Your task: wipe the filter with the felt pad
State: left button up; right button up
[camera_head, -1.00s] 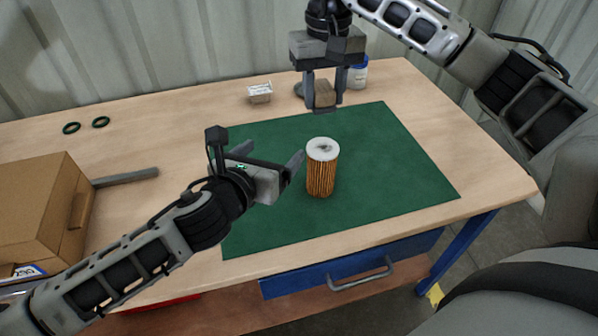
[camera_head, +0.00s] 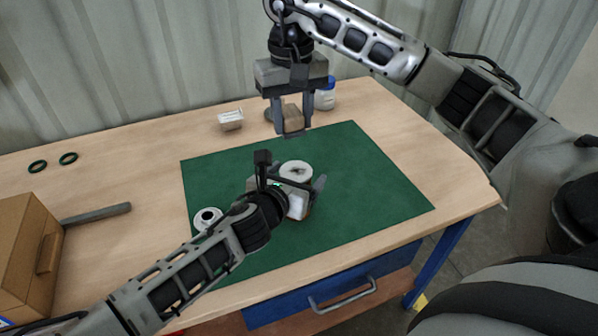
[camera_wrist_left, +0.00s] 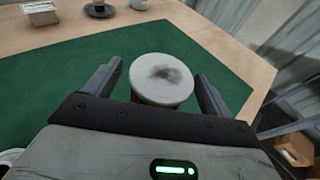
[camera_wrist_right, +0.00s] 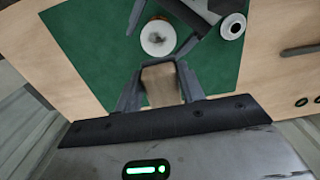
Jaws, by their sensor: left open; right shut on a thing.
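The filter (camera_head: 296,170) stands upright on the green mat (camera_head: 375,185), its white top marked by a dark smudge. The smudged top also shows in the left wrist view (camera_wrist_left: 161,78) and right wrist view (camera_wrist_right: 157,38). My left gripper (camera_head: 300,180) is open, with one finger on each side of the filter; I cannot tell whether they touch it. My right gripper (camera_head: 293,124) is shut on a brownish block, seemingly the felt pad (camera_wrist_right: 161,86). It holds the pad above the mat's far side, apart from the filter. The filter's lower side is mostly hidden by my left gripper.
A white ring-topped piece (camera_head: 207,217) with a dark hole is beside my left forearm.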

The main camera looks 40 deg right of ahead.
pick_arm(q)
jog(key=shift+x, duration=1)
jog(key=c, duration=1.1)
jog(key=shift+o, duration=0.2)
pick_arm(e)
jog(key=shift+f, duration=0.1)
send_over(294, 166)
jog(key=shift+f, duration=2.65)
